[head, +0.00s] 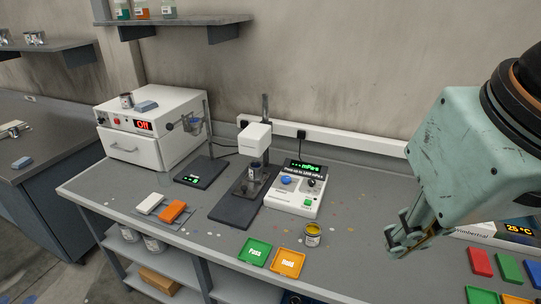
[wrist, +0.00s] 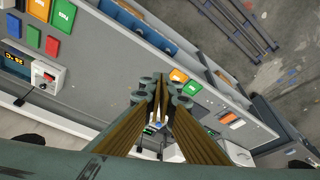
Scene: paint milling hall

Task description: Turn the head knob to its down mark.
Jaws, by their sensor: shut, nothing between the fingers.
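A white control box (head: 293,196) with a lit display (head: 306,168) stands on the bench in the head view. It carries a blue knob (head: 286,180) and a dark knob (head: 311,182); I cannot tell which is the head knob, nor read any marks. Left of it a white instrument head (head: 254,137) sits on a post above a dark base (head: 239,203), with a cup-like part (head: 255,170) below. My gripper (head: 394,244) is shut and empty, to the right of the box and apart from it. The wrist view shows its closed fingers (wrist: 159,86), which partly hide the bench.
A yellow-topped can (head: 312,234), a green Pass tray (head: 255,252) and an orange Hold tray (head: 288,262) stand near the front edge. A white oven (head: 150,130) showing Off is at the left. Coloured blocks (head: 481,262) lie at the right.

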